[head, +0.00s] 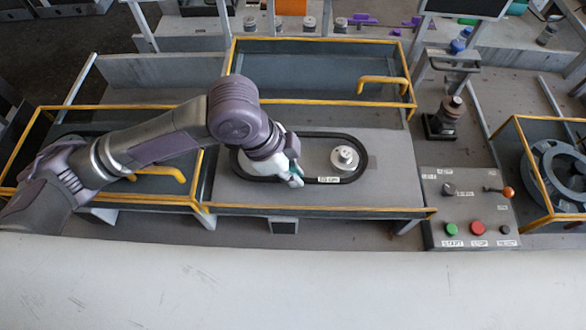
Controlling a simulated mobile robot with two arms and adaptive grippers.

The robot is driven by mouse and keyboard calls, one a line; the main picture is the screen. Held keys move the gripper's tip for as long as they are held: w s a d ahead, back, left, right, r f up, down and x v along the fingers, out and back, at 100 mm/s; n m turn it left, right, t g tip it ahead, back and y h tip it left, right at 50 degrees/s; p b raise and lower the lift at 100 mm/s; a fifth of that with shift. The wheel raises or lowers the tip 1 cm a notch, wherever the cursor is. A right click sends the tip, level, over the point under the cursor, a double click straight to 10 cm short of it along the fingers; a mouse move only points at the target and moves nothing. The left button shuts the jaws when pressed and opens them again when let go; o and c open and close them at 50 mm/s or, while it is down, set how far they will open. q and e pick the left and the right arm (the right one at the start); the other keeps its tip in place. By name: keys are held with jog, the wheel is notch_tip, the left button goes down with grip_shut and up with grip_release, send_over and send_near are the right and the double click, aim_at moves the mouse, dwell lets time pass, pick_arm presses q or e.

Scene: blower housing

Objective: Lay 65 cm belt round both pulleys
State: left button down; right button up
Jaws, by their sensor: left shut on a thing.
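The black belt (318,134) lies as a long oval loop over the grey plate of the open housing. A label on its lower run seems to read 65 cm. The right pulley (344,158), pale and round, stands inside the loop near its right end, with a gap to the belt. The left pulley cannot be made out; my left arm and gripper cover the left part of the loop. My left gripper (295,179) points down at the belt's lower run, left of the label, and is shut on the belt. My right gripper is out of view.
Yellow-edged guards (318,40) frame the housing, with a yellow handle (383,80) at the back right. A control panel (468,207) with green and red buttons stands right. A clamp-like device (443,118) stands behind it. The plate right of the loop is clear.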

pick_arm(q)
jog(key=shift+f, duration=0.4)
dwell(0.3)
jog(key=c, duration=1.2)
grip_release()
jog(key=shift+r, duration=0.15)
jog(key=shift+r+p, duration=2.5)
jog(key=shift+p, duration=0.6)
notch_tip(320, 180, up, 2)
jog(key=shift+r+p, duration=0.2)
jog(key=shift+p, duration=0.85)
jog(key=shift+f, duration=0.1)
